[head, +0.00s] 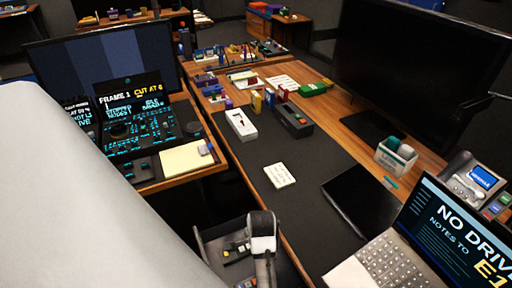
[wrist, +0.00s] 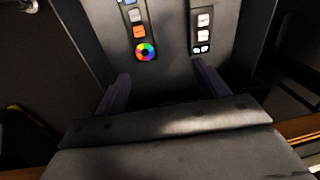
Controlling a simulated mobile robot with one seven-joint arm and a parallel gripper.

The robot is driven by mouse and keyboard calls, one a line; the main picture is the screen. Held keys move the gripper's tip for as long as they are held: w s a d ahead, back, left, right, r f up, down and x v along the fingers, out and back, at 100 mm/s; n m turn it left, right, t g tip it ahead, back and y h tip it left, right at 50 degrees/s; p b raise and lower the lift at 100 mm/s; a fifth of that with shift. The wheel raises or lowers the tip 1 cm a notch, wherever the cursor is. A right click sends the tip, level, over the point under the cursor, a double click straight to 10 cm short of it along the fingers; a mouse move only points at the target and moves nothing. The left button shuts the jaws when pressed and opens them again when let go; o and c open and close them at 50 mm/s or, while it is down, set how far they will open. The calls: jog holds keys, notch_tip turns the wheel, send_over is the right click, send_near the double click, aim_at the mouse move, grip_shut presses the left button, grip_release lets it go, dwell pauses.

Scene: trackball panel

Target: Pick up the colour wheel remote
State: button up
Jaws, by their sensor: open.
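The colour wheel remote (wrist: 139,33) is a narrow dark strip with white, blue and orange buttons and a rainbow ring at its near end. It lies in the upper middle of the wrist view on a dark grey surface, its top end cut off by the frame. My gripper (wrist: 161,72) is open, with two purple fingers spread wide and nothing between them. The remote lies beyond the fingertips, nearer the left finger. In the head view, small button-covered items lie in a dark tray (head: 206,237) at the bottom; I cannot tell which is the remote.
The head view shows a desk with a dark mat (head: 262,172), a white card (head: 279,175), a laptop (head: 440,235) and monitors. The mat's middle is mostly clear.

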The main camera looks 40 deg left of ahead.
jog(key=shift+m+g+h, duration=0.3)
jog(key=shift+g+h, duration=0.1)
jog(key=f, duration=0.3)
jog(key=s+d+f, duration=0.1)
jog(key=f, duration=0.2)
jog(key=d+f+b, duration=0.1)
jog(key=f, duration=0.2)
jog(key=shift+s, duration=0.3)
jog(key=shift+s+a+f+p, duration=0.1)
jog(key=shift+f+p, duration=0.2)
jog(key=shift+f, duration=1.15)
jog(key=shift+s+a+f+p, duration=0.1)
jog(key=shift+f+p, duration=0.2)
jog(key=shift+f, duration=1.15)
jog(key=shift+w, duration=0.1)
jog(key=c, duration=1.1)
